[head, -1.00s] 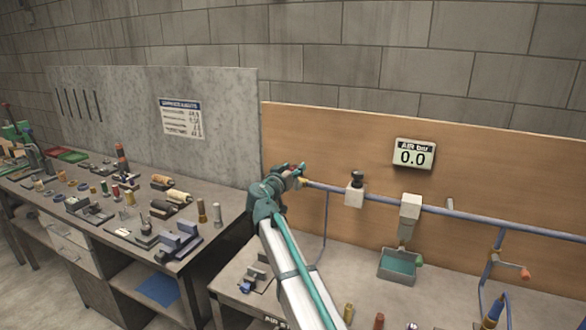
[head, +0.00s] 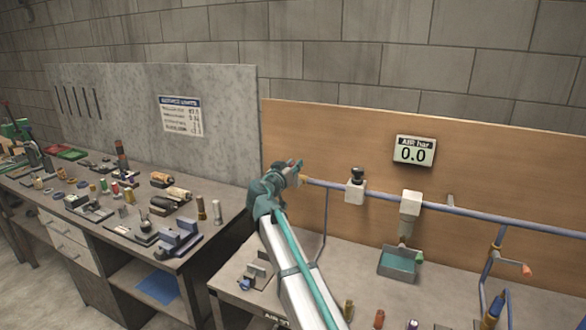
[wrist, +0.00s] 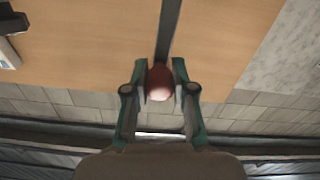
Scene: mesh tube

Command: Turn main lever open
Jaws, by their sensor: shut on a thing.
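The main lever shows in the wrist view as a dark bar (wrist: 168,28) ending in a rounded red knob (wrist: 159,83). My gripper (wrist: 160,76) has its two teal fingers closed on the knob, one on each side. In the head view my gripper (head: 297,165) is at the left end of the blue air pipe (head: 335,187), in front of the wooden board. There the lever is mostly hidden behind my gripper, so its exact angle cannot be told. The air display (head: 414,151) reads 0.0.
A white pipe fitting with a black knob (head: 356,178) is right of my gripper. A white unit (head: 410,204) hangs on the pipe above a teal-lined tray (head: 398,263). A cluttered bench (head: 100,245) stands left.

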